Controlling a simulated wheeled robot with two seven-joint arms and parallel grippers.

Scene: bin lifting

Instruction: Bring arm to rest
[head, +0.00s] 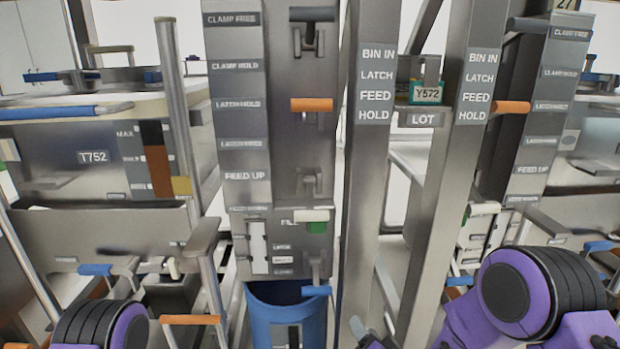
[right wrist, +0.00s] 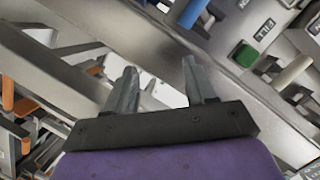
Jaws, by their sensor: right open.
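My right gripper (head: 372,335) shows at the bottom edge of the head view, low in front of the grey posts, partly cut off. In the right wrist view its two grey fingers (right wrist: 157,82) stand apart with nothing between them. My right arm's purple and black joint (head: 540,295) fills the lower right of the head view. My left arm's purple and black joint (head: 100,325) is at the lower left, and the left gripper is outside the picture. I cannot tell from the wrist view whether the right fingers touch the metal frame behind them.
A grey labelled panel (head: 235,140) with an orange handle (head: 311,105) stands ahead. A blue bin (head: 262,318) is below it. Two upright posts (head: 372,160) (head: 455,200) stand to its right. A T752 bin (head: 60,160) is at left. Handles and rails crowd both arms.

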